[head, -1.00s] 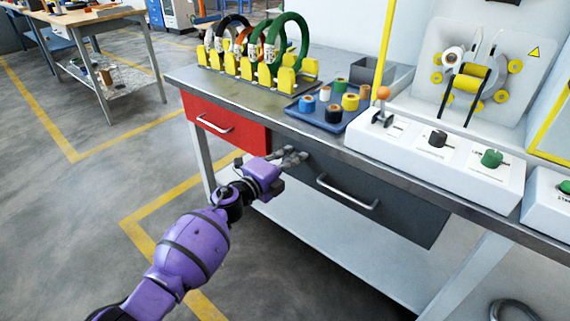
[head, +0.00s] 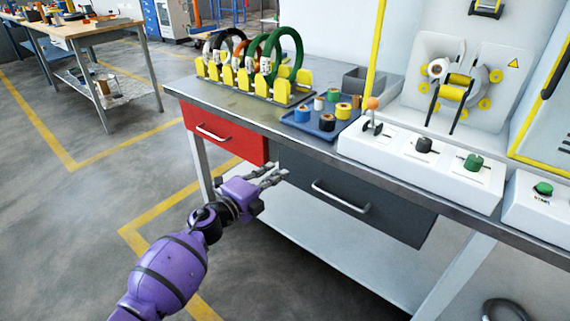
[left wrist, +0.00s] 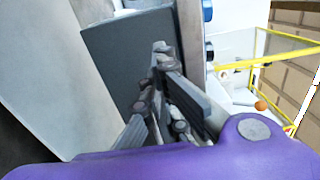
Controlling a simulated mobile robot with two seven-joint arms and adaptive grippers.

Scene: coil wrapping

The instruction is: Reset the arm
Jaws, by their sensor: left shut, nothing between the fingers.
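My left gripper (head: 272,177) is at the end of my purple left arm, in front of the bench, below the tabletop edge and close to the drawers. In the left wrist view its fingers (left wrist: 160,50) are together with nothing between them. The red drawer (head: 225,132) is just behind and left of it, and the dark grey drawer (head: 350,195) is behind and right. Both drawers look closed. My right gripper is not in either view.
On the bench (head: 240,104) stand a yellow rack with several coils (head: 285,50), a blue tray of tape rolls (head: 320,122) and a white control panel (head: 420,165) with a wrapping machine (head: 455,85) behind. Another table (head: 85,30) stands at the back left. The floor at left is clear.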

